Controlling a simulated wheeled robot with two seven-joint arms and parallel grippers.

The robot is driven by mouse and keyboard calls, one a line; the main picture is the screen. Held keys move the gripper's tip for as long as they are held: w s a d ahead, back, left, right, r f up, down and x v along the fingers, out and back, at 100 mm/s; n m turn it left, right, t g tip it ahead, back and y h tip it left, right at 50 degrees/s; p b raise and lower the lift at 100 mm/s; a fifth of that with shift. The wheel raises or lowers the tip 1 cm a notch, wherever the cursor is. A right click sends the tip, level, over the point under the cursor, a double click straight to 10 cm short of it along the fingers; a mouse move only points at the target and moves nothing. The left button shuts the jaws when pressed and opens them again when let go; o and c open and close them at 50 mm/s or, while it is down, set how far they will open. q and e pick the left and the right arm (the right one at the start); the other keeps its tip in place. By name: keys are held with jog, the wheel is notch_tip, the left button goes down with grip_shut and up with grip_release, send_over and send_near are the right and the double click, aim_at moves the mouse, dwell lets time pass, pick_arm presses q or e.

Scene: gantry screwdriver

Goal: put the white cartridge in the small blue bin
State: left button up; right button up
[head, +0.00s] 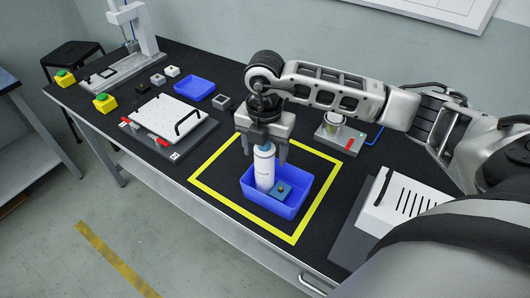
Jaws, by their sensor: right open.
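The white cartridge (264,168) stands upright inside a blue bin (292,208) within the yellow square on the black table. A blue block with a brassy centre (283,190) lies beside the cartridge in this bin. My right gripper (263,156) is directly above the bin, pointing down, with its fingers apart on either side of the cartridge's upper part. Whether the fingers touch the cartridge is hard to see. Another blue bin (194,88), which looks smaller, stands farther back and shows no contents. My left gripper is out of view.
A white plate fixture with a black handle (170,118) stands left of the yellow square (209,184). A grey fixture with a red lever (341,134) is behind it to the right. A white vented box (402,203) stands at the right. Small blocks (172,71) lie near the back bin.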

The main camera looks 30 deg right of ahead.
notch_tip(320, 180, up, 10)
jog(key=shift+f+b, duration=0.15)
jog(key=shift+b, duration=0.25)
jog(key=shift+r, duration=0.45)
